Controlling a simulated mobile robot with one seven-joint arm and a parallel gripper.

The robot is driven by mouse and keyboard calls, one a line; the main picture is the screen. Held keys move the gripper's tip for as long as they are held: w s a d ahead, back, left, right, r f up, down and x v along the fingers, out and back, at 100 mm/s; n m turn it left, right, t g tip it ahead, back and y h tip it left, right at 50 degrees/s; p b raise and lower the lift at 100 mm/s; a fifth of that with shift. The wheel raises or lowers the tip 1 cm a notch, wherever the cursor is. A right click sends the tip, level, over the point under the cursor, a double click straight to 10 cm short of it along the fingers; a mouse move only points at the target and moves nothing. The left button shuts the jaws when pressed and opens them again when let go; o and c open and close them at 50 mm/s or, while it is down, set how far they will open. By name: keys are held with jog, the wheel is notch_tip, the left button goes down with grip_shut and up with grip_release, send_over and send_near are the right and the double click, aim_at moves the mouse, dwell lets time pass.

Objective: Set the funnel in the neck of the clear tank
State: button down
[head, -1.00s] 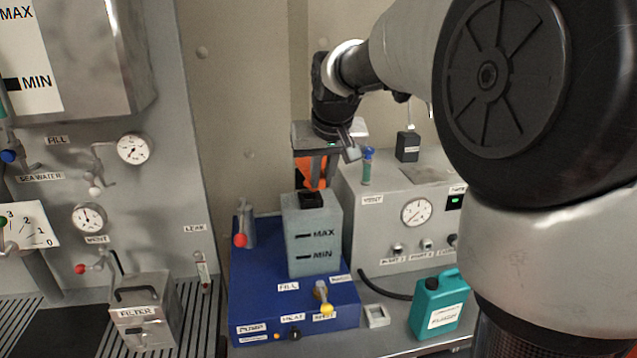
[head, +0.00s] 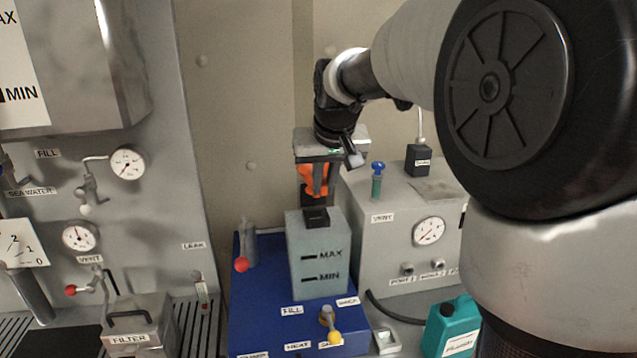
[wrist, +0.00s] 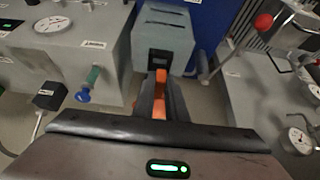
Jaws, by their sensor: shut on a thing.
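The clear tank (head: 318,258) is a grey-blue box marked MAX and MIN, standing on a blue unit. Its black neck (head: 316,216) is on top. The tank (wrist: 163,28) and dark neck (wrist: 165,60) also show in the wrist view. My gripper (head: 319,188) is shut on the orange funnel (head: 313,178), above and behind the neck in the head view. In the wrist view, my gripper (wrist: 160,98) points toward the neck, with orange funnel parts (wrist: 160,77) between the dark fingers. The fingers hide much of the funnel. I cannot tell whether it touches the neck.
The blue unit (head: 250,325) has a red-knobbed lever (head: 242,264) left of the tank. A grey gauge box (head: 385,245) with a blue-topped valve (head: 377,170) stands close on the right. A teal jug (head: 452,325) and metal filter box (head: 140,320) are farther out.

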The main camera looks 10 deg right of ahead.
jog(key=shift+f+b, duration=1.6)
jog(key=shift+f, duration=0.6)
jog(key=shift+f+b, duration=0.85)
jog(key=shift+f, duration=0.25)
jog(key=c, duration=1.7)
grip_release()
jog(key=v, duration=1.7)
jog(key=s+f, duration=0.5)
jog(key=s, duration=0.2)
jog(key=s+f+p, duration=0.1)
jog(key=s+f, duration=0.4)
jog(key=s, duration=0.2)
jog(key=s+f, duration=0.6)
jog(key=s, duration=0.1)
